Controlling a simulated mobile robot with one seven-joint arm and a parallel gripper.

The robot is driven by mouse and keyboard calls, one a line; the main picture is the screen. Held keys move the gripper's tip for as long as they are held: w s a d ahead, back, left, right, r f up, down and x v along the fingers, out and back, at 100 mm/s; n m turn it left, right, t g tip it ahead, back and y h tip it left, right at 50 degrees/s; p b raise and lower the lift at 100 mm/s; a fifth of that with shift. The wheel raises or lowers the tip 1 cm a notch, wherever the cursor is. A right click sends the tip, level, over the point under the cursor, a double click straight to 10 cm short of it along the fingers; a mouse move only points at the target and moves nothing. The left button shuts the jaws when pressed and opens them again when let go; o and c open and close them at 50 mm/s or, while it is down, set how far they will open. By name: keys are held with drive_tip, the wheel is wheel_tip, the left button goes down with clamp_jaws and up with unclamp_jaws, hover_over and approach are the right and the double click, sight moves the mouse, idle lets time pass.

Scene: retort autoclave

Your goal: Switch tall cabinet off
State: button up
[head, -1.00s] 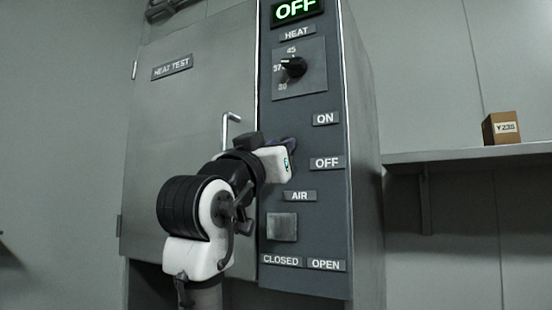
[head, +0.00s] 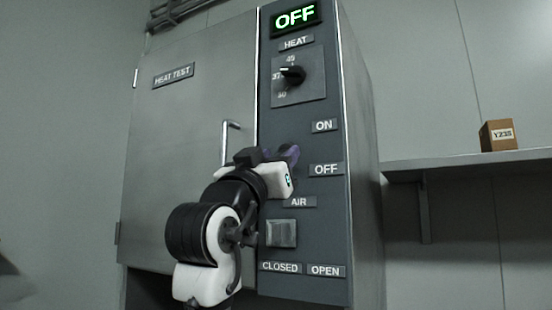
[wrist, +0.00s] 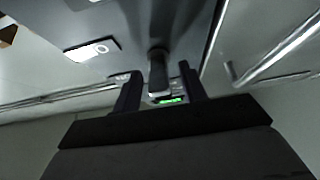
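The tall grey cabinet (head: 190,110) has a dark control panel (head: 330,220) on its right side. A green display (head: 296,16) at the top of the panel reads OFF. The ON label (head: 324,126) sits above the OFF label (head: 326,169). My gripper (head: 285,153) is at the panel, left of these labels, and hides the switch area beside them. In the wrist view my gripper's two dark fingers (wrist: 160,92) are apart. A dark lever (wrist: 158,72) shows between them, with a gap on both sides.
A heat knob (head: 292,75) is above my gripper. A square plate (head: 281,233) under the AIR label (head: 299,202) is below it. The door handle (head: 228,136) stands close left of my wrist. A shelf (head: 460,160) with a small box (head: 498,135) is at the right.

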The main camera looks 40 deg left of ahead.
drive_tip(key=b+v, duration=0.4)
drive_tip(key=v, duration=0.9)
drive_tip(key=shift+s+f, duration=0.3)
